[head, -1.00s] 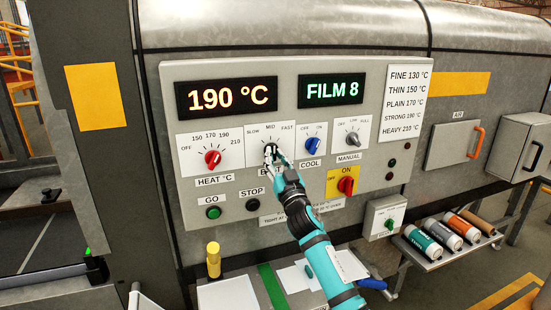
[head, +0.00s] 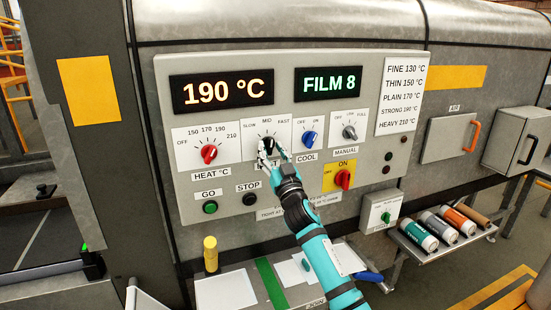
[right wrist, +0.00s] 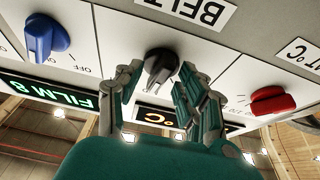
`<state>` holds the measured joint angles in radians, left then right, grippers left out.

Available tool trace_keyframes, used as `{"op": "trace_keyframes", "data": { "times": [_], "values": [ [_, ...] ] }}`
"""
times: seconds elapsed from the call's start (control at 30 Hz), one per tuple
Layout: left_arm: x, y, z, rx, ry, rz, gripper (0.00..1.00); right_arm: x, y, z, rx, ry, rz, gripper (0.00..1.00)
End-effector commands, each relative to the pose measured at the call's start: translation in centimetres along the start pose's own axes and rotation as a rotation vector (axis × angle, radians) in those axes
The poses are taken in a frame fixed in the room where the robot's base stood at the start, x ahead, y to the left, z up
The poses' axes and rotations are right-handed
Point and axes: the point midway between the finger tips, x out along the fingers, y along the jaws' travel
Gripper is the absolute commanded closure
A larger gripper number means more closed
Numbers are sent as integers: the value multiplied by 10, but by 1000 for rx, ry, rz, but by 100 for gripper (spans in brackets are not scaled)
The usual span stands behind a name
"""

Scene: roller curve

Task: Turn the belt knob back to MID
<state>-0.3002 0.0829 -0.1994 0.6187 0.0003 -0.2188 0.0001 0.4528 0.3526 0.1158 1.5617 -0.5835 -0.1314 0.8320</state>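The black belt knob (head: 268,144) sits on the control panel (head: 300,62) under the SLOW, MID and FAST marks. Its handle looks roughly upright, near MID, but fingers partly cover it. In the right wrist view the knob (right wrist: 160,66) shows upside down between two fingers. My right gripper (head: 271,151) is at the knob from below; its fingers (right wrist: 160,82) stand apart, one on each side, with small gaps visible. The BELT label (head: 266,166) is partly hidden by the gripper. My left gripper is out of view.
The red heat knob (head: 209,153) is to the left and the blue cool knob (head: 309,139) to the right. GO (head: 210,207) and STOP (head: 250,199) buttons are below. A red switch (head: 343,179) is near my arm. Film rolls (head: 437,227) lie on a shelf at right.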

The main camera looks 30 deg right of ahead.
Motion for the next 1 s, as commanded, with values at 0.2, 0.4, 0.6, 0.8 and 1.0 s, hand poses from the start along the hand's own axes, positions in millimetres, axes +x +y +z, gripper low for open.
{"op": "trace_keyframes", "data": {
  "times": [0.2,0.4,0.6,0.8,1.0],
  "values": [
    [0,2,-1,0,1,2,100,-34,0,2,0,-3,-1,62],
    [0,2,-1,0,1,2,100,-78,0,2,2,-2,0,62],
    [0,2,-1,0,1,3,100,-108,0,1,2,-1,1,62],
    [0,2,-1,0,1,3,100,-117,0,-1,-1,2,0,62],
    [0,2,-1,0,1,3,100,-117,0,0,-1,2,0,62]
  ]
}}
